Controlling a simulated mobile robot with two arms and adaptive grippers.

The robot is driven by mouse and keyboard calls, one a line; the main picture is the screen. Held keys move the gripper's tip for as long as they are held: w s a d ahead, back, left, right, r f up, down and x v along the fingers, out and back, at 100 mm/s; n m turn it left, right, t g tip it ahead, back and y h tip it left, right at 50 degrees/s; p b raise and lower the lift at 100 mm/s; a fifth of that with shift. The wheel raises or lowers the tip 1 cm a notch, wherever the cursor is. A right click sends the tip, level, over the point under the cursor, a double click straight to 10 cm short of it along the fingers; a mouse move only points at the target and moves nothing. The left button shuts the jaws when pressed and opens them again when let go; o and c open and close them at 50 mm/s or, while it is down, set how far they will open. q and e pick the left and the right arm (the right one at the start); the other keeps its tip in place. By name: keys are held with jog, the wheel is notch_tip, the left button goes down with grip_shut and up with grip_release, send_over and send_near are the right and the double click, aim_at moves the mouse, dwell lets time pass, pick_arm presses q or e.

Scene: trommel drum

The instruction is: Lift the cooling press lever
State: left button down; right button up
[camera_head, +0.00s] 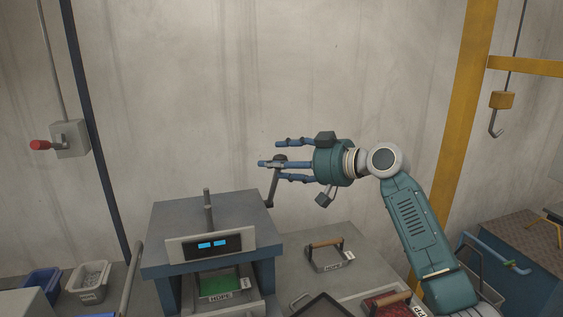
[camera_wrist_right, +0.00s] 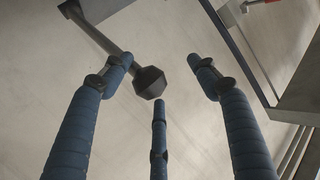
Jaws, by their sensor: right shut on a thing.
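The press (camera_head: 163,222) is a blue-grey machine with a small blue display, at the lower centre-left of the head view. Its dark lever (camera_head: 273,187) rises along the press's right side, tilted slightly, up to my right gripper (camera_head: 274,161). In the right wrist view the lever (camera_wrist_right: 105,40) ends in a dark faceted knob (camera_wrist_right: 150,82) among the blue fingers (camera_wrist_right: 158,76). My right gripper is shut on the lever near its top end; the exact contact is hard to see. My left gripper is not in view.
A green panel (camera_head: 218,286) lies inside the press opening. A handled block (camera_head: 325,256) stands on the table to the right. Blue and grey bins (camera_head: 42,282) are at the lower left. A yellow post (camera_head: 465,120) stands behind my right arm. The air above the press is clear.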

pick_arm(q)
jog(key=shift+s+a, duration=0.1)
pick_arm(e)
jog(key=shift+w+d+r+t, duration=0.3)
jog(key=shift+d+r, duration=0.05)
jog(key=shift+r, duration=0.15)
jog(key=shift+s+d, duration=0.1)
jog(key=shift+d, duration=0.25)
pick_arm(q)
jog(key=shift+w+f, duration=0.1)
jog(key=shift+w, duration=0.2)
pick_arm(e)
jog(key=v, duration=1)
jog(key=shift+s+f, duration=0.2)
jog(key=shift+s, duration=0.35)
jog(key=shift+d, duration=0.15)
jog(key=shift+s, duration=0.1)
